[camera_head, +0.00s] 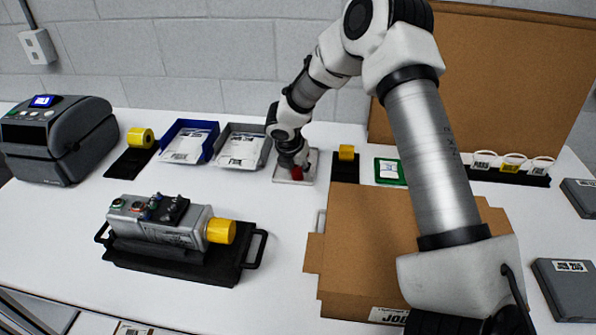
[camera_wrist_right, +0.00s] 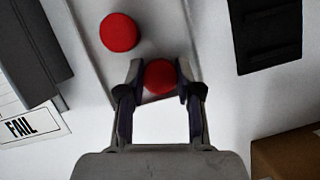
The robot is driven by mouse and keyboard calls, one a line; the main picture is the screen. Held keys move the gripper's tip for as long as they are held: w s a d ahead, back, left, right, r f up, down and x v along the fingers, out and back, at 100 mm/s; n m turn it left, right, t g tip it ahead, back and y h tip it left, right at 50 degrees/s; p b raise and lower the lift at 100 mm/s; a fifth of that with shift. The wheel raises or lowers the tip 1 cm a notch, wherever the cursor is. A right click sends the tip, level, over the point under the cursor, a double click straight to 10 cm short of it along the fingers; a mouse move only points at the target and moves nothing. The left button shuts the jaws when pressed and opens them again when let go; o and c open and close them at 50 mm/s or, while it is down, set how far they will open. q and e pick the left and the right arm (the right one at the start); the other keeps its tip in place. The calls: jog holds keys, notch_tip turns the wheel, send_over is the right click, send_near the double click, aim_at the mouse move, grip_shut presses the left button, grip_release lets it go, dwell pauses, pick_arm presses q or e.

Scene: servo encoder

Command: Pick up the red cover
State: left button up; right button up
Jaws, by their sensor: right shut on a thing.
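Two round red covers show in the right wrist view. One red cover (camera_wrist_right: 159,76) sits between the fingertips of my right gripper (camera_wrist_right: 157,82), which is shut on it. The other red cover (camera_wrist_right: 119,32) lies apart on the light tray (camera_wrist_right: 95,62), up and to the left. In the head view my right gripper (camera_head: 294,160) points down over the small tray (camera_head: 310,178), with red (camera_head: 297,173) showing below it. I cannot tell whether the held cover is clear of the tray. My left gripper is not in view.
A grey bin (camera_head: 262,155) and a blue bin (camera_head: 211,150) stand left of the tray. A black stand with a yellow part (camera_head: 346,152) is close on the right. A servo motor with a yellow cap (camera_head: 221,231) and an open cardboard box (camera_head: 345,240) lie in front.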

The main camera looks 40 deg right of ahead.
aim_at(299, 169)
jog(key=shift+r, duration=0.15)
jog(key=shift+r, duration=0.25)
jog(key=v, duration=0.2)
jog(key=shift+r+b, duration=0.3)
jog(key=shift+r, duration=0.1)
jog(key=s+a, duration=0.2)
jog(key=a, duration=0.2)
jog(key=s+a+r+b, duration=0.1)
jog(key=s+a, duration=0.1)
jog(key=a, duration=0.2)
jog(key=s+a+b, duration=0.1)
jog(key=s+a, duration=0.1)
jog(key=a, duration=0.3)
jog(key=shift+s+r, duration=0.3)
jog(key=shift+s, duration=0.05)
jog(key=shift+s+a, duration=0.15)
jog(key=shift+a, duration=0.15)
